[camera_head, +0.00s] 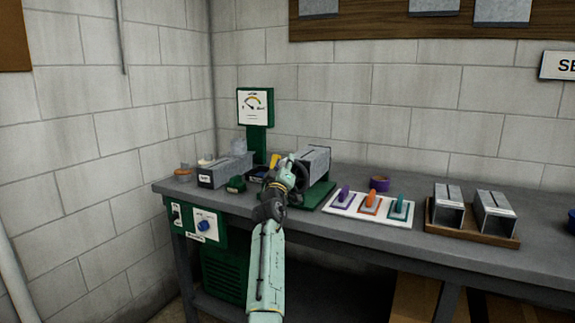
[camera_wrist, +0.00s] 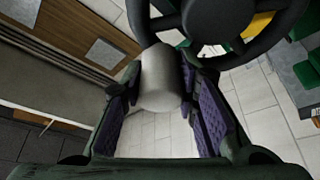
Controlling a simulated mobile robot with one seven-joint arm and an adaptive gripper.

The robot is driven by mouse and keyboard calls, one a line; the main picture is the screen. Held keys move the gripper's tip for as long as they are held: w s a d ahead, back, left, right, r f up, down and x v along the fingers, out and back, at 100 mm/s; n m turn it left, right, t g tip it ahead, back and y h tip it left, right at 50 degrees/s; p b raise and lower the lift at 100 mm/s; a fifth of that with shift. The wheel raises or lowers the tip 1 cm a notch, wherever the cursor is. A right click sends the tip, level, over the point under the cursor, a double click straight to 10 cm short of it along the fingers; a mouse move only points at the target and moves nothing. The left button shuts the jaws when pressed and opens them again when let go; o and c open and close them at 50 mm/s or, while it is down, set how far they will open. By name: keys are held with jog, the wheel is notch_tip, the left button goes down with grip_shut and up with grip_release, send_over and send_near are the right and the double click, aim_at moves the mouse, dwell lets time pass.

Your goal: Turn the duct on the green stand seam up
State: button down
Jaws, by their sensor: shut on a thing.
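The grey metal duct (camera_head: 317,158) sits on the green stand (camera_head: 318,196) on the bench, in the head view. A dark line seems to run along its upper face, but it is too small to read surely as the seam. My gripper (camera_head: 285,180) is at the near left end of the duct and hides part of it. In the wrist view its purple-padded fingers (camera_wrist: 165,105) are closed around a pale grey rounded knob (camera_wrist: 161,80). A black handwheel (camera_wrist: 218,62) shows right beside the knob; how they join is hidden.
A green gauge post (camera_head: 257,140) stands behind. A labelled grey box (camera_head: 220,172) is to the left. A white board (camera_head: 340,204) with purple, orange and teal tools, a purple roll (camera_head: 380,184) and a wooden tray (camera_head: 465,235) with two ducts lie to the right.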

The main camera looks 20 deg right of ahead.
jog(key=shift+r, duration=0.15)
jog(key=c, duration=1.2)
grip_release()
jog(key=shift+c, duration=0.2)
jog(key=shift+s+a+f, duration=0.25)
jog(key=shift+s+f, duration=0.1)
jog(key=shift+s, duration=0.15)
jog(key=v, duration=1)
jog(key=shift+s+a, duration=0.3)
jog(key=shift+a, duration=0.05)
